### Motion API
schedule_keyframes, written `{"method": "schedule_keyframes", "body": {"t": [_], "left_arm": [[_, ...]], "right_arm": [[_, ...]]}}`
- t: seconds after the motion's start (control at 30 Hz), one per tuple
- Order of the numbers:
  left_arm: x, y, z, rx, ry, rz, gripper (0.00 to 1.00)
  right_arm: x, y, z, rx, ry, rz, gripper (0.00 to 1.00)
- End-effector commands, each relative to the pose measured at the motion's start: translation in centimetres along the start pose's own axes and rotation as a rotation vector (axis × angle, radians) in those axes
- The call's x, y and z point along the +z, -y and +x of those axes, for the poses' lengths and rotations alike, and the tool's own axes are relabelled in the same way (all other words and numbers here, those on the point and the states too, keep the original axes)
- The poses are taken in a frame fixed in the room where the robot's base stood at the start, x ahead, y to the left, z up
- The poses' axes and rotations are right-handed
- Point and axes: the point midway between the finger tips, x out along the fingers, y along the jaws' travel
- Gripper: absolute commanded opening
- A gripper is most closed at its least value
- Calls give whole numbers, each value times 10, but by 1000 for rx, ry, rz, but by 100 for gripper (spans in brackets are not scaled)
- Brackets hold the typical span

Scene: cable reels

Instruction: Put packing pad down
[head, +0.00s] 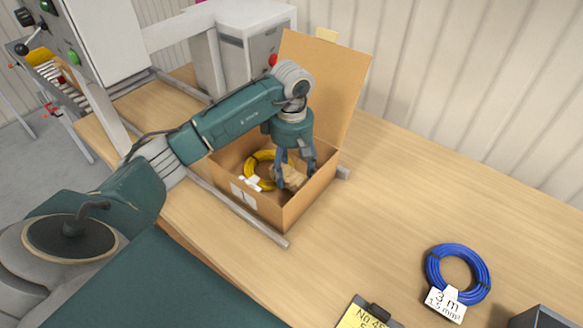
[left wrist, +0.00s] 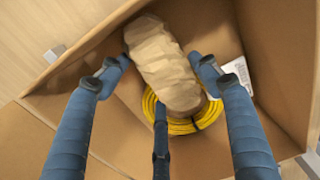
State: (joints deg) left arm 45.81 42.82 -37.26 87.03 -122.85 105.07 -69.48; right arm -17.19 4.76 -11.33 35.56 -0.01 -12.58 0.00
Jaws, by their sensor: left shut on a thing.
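The packing pad (left wrist: 162,65) is a crumpled tan paper roll. In the head view the pad (head: 293,178) shows between the fingers, inside the open cardboard box (head: 268,213). My left gripper (head: 296,180) reaches down into the box. In the left wrist view its blue fingers (left wrist: 160,75) are around the pad, shut on it. A yellow cable coil (head: 252,166) with a white tag lies in the box. In the left wrist view the coil (left wrist: 208,117) is partly hidden under the pad. My right gripper does not show.
The box's lid (head: 335,85) stands open at the back. A blue cable coil (head: 458,270) with a "3 m" tag lies on the wooden table (head: 420,190) at right. A yellow note (head: 361,316) is at the front edge. A machine (head: 250,50) stands behind the box. The table's middle is clear.

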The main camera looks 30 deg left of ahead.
Motion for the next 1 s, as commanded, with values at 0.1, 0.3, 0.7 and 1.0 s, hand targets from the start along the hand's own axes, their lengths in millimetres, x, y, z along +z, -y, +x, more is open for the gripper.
{"method": "schedule_keyframes", "body": {"t": [0.1,0.3,0.7,1.0], "left_arm": [[0,0,0,1,0,0,45],[0,0,6,2,-1,0,45],[0,0,6,1,0,0,82],[0,-2,-17,7,-1,2,82]], "right_arm": [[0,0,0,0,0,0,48],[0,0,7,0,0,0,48],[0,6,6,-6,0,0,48],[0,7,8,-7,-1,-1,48]]}}
